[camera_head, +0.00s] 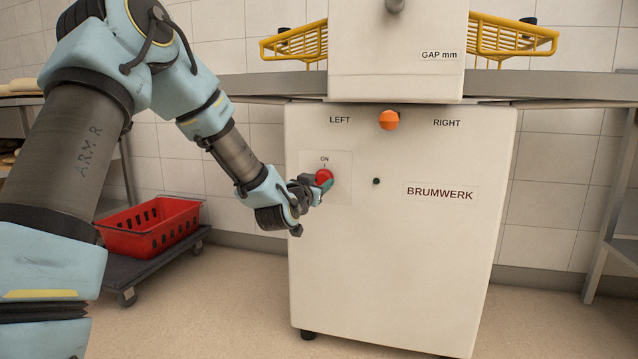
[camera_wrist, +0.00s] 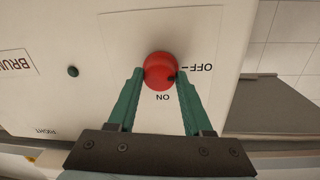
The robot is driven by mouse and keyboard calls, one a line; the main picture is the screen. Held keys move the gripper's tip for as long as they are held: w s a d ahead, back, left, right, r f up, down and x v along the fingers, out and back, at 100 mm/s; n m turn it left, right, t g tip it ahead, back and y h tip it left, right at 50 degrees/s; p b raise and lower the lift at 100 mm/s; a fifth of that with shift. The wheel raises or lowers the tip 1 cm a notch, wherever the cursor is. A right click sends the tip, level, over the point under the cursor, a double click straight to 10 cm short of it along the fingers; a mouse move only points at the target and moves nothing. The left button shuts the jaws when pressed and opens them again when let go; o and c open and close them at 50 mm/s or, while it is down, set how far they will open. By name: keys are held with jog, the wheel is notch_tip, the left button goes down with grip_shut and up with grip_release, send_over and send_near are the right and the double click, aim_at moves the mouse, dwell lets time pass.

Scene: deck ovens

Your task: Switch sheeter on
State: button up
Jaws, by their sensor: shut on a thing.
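The sheeter (camera_head: 400,260) is a cream cabinet lettered BRUMWERK. Its round red switch knob (camera_head: 325,175) sits on a pale plate at the left of the front, with ON printed above it. In the wrist view the knob (camera_wrist: 158,66) lies between the green fingertips of my gripper (camera_wrist: 160,76), which is shut on it. A dark mark on the knob points between the OFF and ON labels, nearer OFF. My gripper (camera_head: 313,190) also shows in the head view, partly covering the plate and hiding the OFF label. The small lamp (camera_head: 376,181) beside the plate looks dark.
An orange knob (camera_head: 389,120) between LEFT and RIGHT sits higher on the cabinet. Yellow wire guards (camera_head: 510,40) stand above the side tables. A red crate (camera_head: 150,227) on a dark dolly stands at the left. The floor before the cabinet is clear.

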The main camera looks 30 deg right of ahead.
grip_shut()
jog(key=shift+m, duration=0.3)
jog(key=m, duration=0.4)
jog(key=shift+s+d+b, duration=0.1)
jog(key=shift+b, duration=0.2)
jog(key=m, duration=0.4)
jog(key=shift+r+m+y, duration=0.1)
jog(key=shift+m+y, duration=0.2)
jog(key=m, duration=0.4)
jog(key=shift+m+y+p, duration=0.3)
jog(key=shift+m+y, duration=0.1)
jog(key=shift+m, duration=1.6)
jog(key=o, duration=1.2)
grip_release()
